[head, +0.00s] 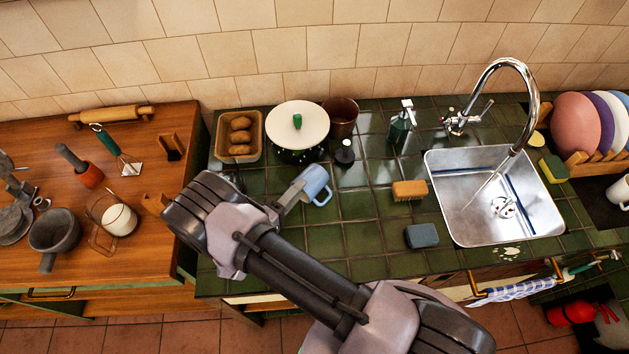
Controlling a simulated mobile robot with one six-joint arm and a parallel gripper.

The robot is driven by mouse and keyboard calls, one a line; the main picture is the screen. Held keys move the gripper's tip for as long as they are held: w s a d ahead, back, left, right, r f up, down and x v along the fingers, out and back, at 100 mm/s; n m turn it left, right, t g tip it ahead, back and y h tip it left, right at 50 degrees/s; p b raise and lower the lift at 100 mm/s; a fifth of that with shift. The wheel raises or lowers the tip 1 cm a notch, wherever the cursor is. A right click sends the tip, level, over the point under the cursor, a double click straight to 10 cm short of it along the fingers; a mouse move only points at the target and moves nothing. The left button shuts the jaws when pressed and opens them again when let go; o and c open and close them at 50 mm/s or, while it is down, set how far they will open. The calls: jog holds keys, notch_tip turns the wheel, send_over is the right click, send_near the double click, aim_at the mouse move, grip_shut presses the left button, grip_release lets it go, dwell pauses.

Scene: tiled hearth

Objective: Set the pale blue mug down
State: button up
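The pale blue mug (316,182) is in the middle of the head view, over the green tiled counter (362,238). Its handle points down and to the right. My gripper (297,189) is at the mug's left side, and its visible finger meets the mug wall. It appears closed on the mug; the far finger is hidden. I cannot tell whether the mug's base touches the tiles or is a little above them.
A lidded pot (298,128), a bread tray (238,138) and a dark bottle (345,154) stand behind the mug. A wooden brush (410,190), a grey-blue sponge (421,236) and the sink (490,205) are to the right. Tiles right and in front of the mug are clear.

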aim_at(320, 168)
jog(key=x, duration=0.7)
jog(key=shift+d+f+b, duration=0.1)
jog(key=shift+d+b, duration=0.1)
jog(key=shift+b, duration=0.15)
jog(key=shift+s, duration=0.1)
grip_shut()
dwell(0.8)
